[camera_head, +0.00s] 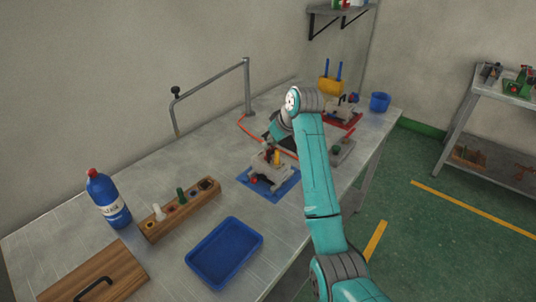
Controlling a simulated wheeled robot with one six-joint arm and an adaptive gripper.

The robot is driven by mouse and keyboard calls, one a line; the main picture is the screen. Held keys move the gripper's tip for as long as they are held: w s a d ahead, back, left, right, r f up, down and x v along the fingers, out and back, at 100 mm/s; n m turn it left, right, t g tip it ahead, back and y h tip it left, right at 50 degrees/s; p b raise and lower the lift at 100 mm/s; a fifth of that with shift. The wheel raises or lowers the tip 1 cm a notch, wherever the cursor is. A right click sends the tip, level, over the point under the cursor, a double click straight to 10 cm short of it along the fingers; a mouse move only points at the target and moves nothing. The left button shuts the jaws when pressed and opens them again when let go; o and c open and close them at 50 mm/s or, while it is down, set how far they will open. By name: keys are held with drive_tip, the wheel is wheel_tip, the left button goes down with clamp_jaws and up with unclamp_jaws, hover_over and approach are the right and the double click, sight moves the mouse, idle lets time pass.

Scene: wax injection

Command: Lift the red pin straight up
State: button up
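A grey fixture (271,168) stands on a blue mat (289,190) near the middle of the table. A small red part (253,179) shows at its left front side, and a yellow upright piece (277,157) stands on its top. I cannot tell for sure which red part is the red pin. My gripper (266,146) is just above the fixture, at the end of the teal arm. It is small and dark here, and its fingers cannot be made out. Whether it touches or holds anything is hidden.
A wooden block (168,226) holds a white peg (159,212) and a green peg (181,196). A blue tray (225,254), a blue bottle (107,199) and a wooden board (125,272) are nearer. A metal rail (210,90) rises at the back. A blue bin (380,102) stands at the far end.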

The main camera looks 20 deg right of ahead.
drive_tip(key=shift+x, duration=1.75)
clamp_jaws()
drive_tip(key=shift+r, duration=0.1)
